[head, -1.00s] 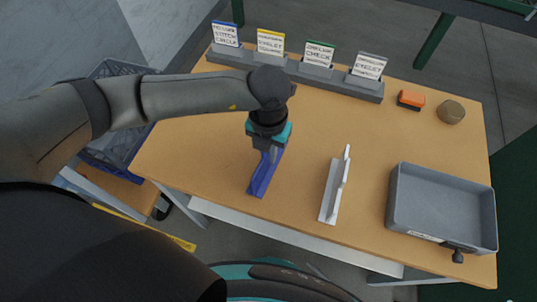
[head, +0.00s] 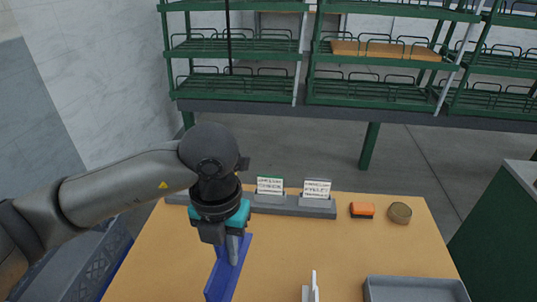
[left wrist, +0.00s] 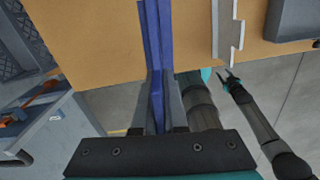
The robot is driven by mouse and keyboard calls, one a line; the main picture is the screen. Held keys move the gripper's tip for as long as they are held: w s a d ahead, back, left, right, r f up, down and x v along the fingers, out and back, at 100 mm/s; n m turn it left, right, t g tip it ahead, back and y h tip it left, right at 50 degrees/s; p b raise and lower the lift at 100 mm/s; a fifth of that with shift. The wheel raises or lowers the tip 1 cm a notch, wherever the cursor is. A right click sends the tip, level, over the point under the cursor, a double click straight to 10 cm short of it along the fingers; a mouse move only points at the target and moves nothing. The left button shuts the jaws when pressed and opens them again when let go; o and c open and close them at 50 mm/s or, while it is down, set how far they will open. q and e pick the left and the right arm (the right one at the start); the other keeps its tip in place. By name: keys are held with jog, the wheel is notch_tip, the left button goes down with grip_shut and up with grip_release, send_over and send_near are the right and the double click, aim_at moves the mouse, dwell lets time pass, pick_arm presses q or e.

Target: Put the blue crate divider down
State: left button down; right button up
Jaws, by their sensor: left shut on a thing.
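The blue crate divider (head: 222,275) is a long blue strip at the left part of the wooden table (head: 300,240). My left gripper (head: 233,250) is shut on it from above. In the left wrist view the divider (left wrist: 154,40) runs up between the two fingers (left wrist: 157,90), over the tabletop. I cannot tell whether its underside touches the table. The near end is cut off or low in the head view. My right gripper (left wrist: 228,75) shows small in the left wrist view, empty, with its fingers apart, beyond the table edge.
A grey card stand (head: 290,206) runs along the back. An orange block (head: 362,210) and a round brown object (head: 400,213) sit at the back right. A white bracket (head: 311,291) and a grey tray (head: 415,290) stand to the right. Tabletop between divider and bracket is clear.

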pick_arm(q)
jog(key=m, duration=0.3)
jog(key=a+m, duration=0.1)
jog(key=shift+w+r+m, duration=0.1)
jog(key=shift+r+m, duration=0.15)
jog(key=shift+m, duration=0.05)
jog(key=m, duration=0.4)
jog(key=shift+a+r, duration=0.25)
jog(key=shift+a, duration=0.05)
jog(key=shift+a+r+m, duration=0.5)
jog(key=shift+a+m, duration=0.15)
jog(key=shift+m, duration=3.65)
jog(key=shift+a+r+m, duration=0.45)
jog(key=shift+a+m, duration=0.25)
jog(key=shift+m, duration=3.6)
jog(key=shift+a+r+m, duration=0.5)
jog(key=shift+a+m, duration=0.15)
jog(key=shift+m, duration=3.65)
jog(key=shift+d+b, duration=0.1)
jog(key=shift+b, duration=0.2)
